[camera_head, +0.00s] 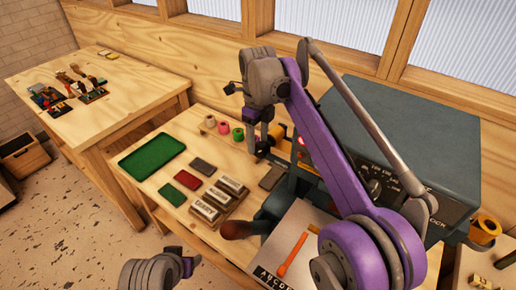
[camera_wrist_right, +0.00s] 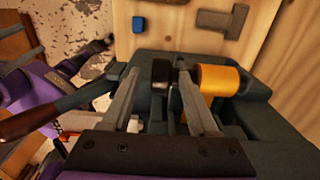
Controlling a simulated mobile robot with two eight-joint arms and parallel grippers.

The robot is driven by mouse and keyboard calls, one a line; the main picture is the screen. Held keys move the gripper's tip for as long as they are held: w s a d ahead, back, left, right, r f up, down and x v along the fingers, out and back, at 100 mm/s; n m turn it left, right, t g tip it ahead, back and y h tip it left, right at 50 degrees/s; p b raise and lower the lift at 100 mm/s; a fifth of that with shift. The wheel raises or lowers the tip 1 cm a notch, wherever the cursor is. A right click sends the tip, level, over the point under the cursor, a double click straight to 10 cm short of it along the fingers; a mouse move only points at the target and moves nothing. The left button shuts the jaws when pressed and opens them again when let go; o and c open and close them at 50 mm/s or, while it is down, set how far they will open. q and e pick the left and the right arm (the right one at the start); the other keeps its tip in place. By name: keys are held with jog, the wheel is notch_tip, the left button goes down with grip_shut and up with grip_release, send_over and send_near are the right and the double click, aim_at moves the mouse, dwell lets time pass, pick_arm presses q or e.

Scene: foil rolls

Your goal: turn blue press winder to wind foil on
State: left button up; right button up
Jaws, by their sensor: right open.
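The dark blue-grey press (camera_head: 400,130) stands on the workbench at the right, partly hidden behind my right arm. A gold foil roll (camera_head: 278,131) sits on its left side and also shows in the right wrist view (camera_wrist_right: 222,78). A dark round knob, apparently the winder (camera_wrist_right: 161,72), lies in line with the roll. My right gripper (camera_head: 258,136) is open and points down at it. In the wrist view its fingers (camera_wrist_right: 158,76) stand either side of the knob; contact cannot be told. Part of my left arm shows at the bottom of the head view, its jaws unclear.
A green tray (camera_head: 151,156), several small blocks and three spare rolls (camera_head: 223,127) lie left of the press. A dark handle (camera_head: 240,229) sticks out at the press's front. A second table (camera_head: 130,85) stands at the back left.

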jog(key=shift+f, duration=1.45)
grip_shut()
